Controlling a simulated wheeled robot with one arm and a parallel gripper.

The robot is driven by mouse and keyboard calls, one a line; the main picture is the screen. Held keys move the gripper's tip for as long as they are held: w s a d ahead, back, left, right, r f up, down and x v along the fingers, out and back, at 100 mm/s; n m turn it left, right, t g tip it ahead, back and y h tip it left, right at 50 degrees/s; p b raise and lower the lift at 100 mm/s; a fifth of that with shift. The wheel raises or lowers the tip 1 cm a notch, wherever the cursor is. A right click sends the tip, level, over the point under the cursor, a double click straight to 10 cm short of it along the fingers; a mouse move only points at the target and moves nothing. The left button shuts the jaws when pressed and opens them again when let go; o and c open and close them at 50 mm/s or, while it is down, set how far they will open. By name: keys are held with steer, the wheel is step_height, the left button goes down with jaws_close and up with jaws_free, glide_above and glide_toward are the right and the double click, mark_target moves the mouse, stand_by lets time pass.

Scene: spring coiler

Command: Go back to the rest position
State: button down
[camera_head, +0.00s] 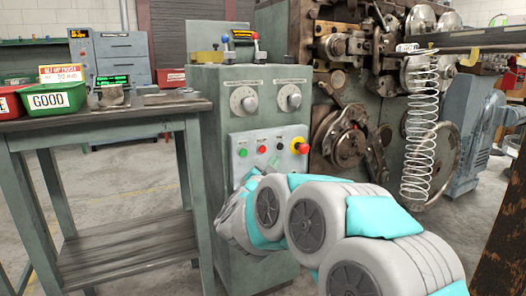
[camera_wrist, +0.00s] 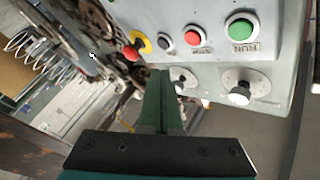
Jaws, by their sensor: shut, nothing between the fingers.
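My gripper (camera_wrist: 163,75) is shut and empty in the wrist view. Its dark green fingers point toward the control panel, which appears upside down there. They overlap the picture of the panel near a knob (camera_wrist: 181,80); I cannot tell how far apart they are. The panel has a green button (camera_head: 243,152), also seen as the RUN button (camera_wrist: 242,30) in the wrist view, and a red emergency button (camera_head: 303,148).
The spring coiler (camera_head: 345,85) stands right of the cabinet, with a long wire spring (camera_head: 420,130) hanging at its right. A workbench (camera_head: 100,122) at left holds a green GOOD bin (camera_head: 48,100) and a red bin (camera_head: 10,103). Some floor shows between them.

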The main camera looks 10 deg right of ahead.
steer(key=s+a+f+n+g+y+p, duration=0.3)
steer(key=s+a+f+n+g+y, duration=0.1)
steer(key=s+a+n+y, duration=0.6)
steer(key=s+f+n+g+y+p, duration=0.15)
steer(key=s+f+g, duration=0.5)
steer(key=s, duration=0.65)
steer(key=s+d+f+g+h, duration=0.1)
steer(key=s+d+g, duration=0.2)
steer(key=s, duration=0.6)
steer(key=s+d+f+n+g+p, duration=0.1)
steer(key=s+d, duration=0.3)
steer(key=s, duration=0.6)
steer(key=s+d+f+g+h+p, duration=0.1)
steer(key=s+d+f+g, duration=0.1)
steer(key=s, duration=0.8)
steer(key=d+g, duration=0.1)
steer(key=g, duration=0.1)
steer(key=shift+d+f+g+h, duration=0.2)
steer(key=shift+f+g+h, duration=0.15)
steer(key=shift+s, duration=0.1)
